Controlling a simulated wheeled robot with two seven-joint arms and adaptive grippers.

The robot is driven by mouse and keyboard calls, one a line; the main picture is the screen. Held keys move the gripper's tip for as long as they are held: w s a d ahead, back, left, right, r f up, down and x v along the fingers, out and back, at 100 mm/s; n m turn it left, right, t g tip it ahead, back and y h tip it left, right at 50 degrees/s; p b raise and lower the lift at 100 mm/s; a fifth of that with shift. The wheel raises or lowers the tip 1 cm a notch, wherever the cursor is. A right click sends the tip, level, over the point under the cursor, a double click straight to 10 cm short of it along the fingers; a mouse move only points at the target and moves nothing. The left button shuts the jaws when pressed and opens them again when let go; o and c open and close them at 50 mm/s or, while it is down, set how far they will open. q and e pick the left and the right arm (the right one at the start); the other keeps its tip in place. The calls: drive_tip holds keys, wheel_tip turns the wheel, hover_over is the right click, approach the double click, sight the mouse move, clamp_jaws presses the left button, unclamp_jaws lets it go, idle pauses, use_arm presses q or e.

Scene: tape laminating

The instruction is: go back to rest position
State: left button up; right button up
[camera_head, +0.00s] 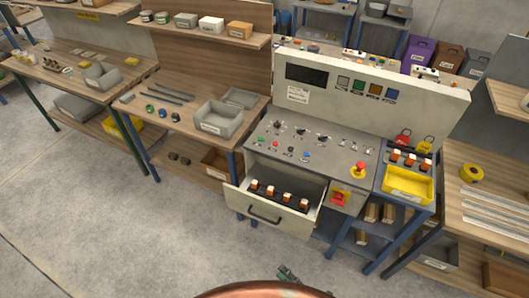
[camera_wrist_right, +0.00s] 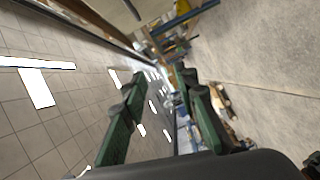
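My left gripper is not in view. The grey control console (camera_head: 325,150) stands ahead, with its front drawer (camera_head: 268,219) pulled out. Several orange and white switches sit in the drawer.
A yellow bin (camera_head: 408,187) stands right of the console. A yellow tape roll (camera_head: 471,173) and pale strips (camera_head: 495,212) lie on the right bench. A grey box (camera_head: 218,121) is on the left bench. The floor (camera_head: 140,235) in front is clear.

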drive_tip(key=d+f+m+g+h, duration=0.1)
drive_tip(key=d+f+m+h, duration=0.3)
drive_tip(key=f, duration=0.5)
drive_tip(key=d+f+m+h, duration=0.1)
drive_tip(key=d+f+m, duration=0.2)
drive_tip(key=d+f, duration=0.5)
drive_tip(key=s+d+f+m+g+h, duration=0.2)
drive_tip(key=s+d+f+m, duration=0.15)
drive_tip(key=f, duration=0.35)
drive_tip(key=s+d+f+m+g+h, duration=0.1)
drive_tip(key=s+d+f+m+h, duration=0.2)
drive_tip(key=f, duration=0.4)
drive_tip(key=s+d+f+m+g, duration=0.2)
drive_tip(key=s+f+m, duration=0.1)
drive_tip(key=s, duration=0.4)
drive_tip(key=s+d+f+m+g+h, duration=0.1)
drive_tip(key=s+d+f+m+g, duration=0.2)
drive_tip(key=s+f, duration=0.3)
drive_tip(key=s+d+f+m+g, duration=0.2)
drive_tip(key=s+d+f+m, duration=0.1)
drive_tip(key=s, duration=0.7)
drive_tip(key=shift+s+f, duration=0.25)
drive_tip(key=shift+f, duration=0.6)
